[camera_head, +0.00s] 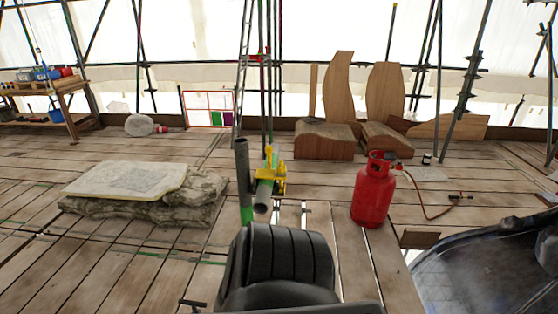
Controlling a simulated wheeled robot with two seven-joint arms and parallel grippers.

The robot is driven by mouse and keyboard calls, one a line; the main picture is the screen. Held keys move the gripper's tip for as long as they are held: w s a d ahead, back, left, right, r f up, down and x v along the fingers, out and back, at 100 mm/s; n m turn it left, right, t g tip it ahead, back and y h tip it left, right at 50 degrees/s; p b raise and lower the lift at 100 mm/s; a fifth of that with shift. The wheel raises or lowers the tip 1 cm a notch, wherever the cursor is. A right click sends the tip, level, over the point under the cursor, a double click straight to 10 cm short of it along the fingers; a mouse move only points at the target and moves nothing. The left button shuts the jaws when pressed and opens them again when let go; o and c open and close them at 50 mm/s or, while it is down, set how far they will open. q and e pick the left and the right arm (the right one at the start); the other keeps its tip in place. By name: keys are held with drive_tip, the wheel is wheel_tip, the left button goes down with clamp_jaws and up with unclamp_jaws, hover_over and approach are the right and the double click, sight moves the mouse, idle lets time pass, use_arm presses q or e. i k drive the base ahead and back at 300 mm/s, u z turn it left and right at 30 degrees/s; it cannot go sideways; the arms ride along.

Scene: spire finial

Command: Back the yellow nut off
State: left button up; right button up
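A yellow fitting (279,178) with several projecting parts sits near the middle of the view, by grey scaffold tubes. At this size I cannot tell which of its yellow parts is the nut. A short grey tube (262,198) points towards me just below and left of the yellow parts. A dark upright tube (243,165) with a green lower end stands close to its left. How tightly the nut sits cannot be seen. Neither of my grippers can be made out in this view.
A red gas bottle (374,190) with a hose stands to the right. A pale slab (125,179) lies on a grey bundle at left. Wooden shapes (337,90) and a ladder (244,75) stand behind. A dark curved surface (490,265) fills the lower right.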

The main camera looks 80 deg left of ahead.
sight(280, 171)
drive_tip(key=u, duration=2.65)
